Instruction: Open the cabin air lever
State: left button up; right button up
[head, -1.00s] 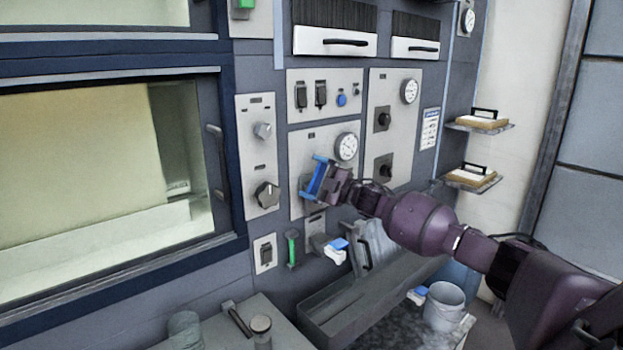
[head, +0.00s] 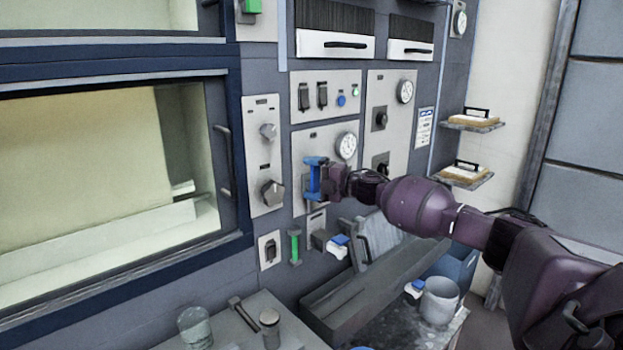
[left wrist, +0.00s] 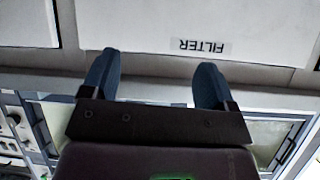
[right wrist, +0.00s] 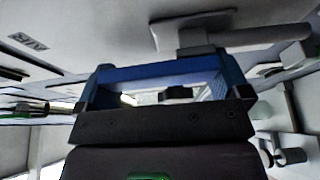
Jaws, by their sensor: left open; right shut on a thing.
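A blue bar handle (head: 315,179) stands about upright in front of the grey panel below a round gauge. The lever's mount is hidden behind the handle and gripper. My left gripper (left wrist: 155,80) is open and empty, facing a white panel marked FILTER (left wrist: 205,46). It is out of the head view.
A grey dial (head: 272,193) is left of the handle. A green handle (head: 294,247) and a blue-and-white fitting (head: 338,243) are below. A window frame (head: 240,130) borders the left.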

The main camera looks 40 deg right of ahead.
jog(key=o, duration=0.9)
jog(key=shift+s, duration=0.15)
jog(key=shift+s+d, duration=0.25)
jog(key=shift+s, duration=0.05)
jog(key=b+v, duration=0.1)
jog(key=v, duration=0.8)
jog(key=shift+s+b, duration=0.3)
jog(key=shift+s, duration=0.1)
jog(key=shift+d, duration=0.1)
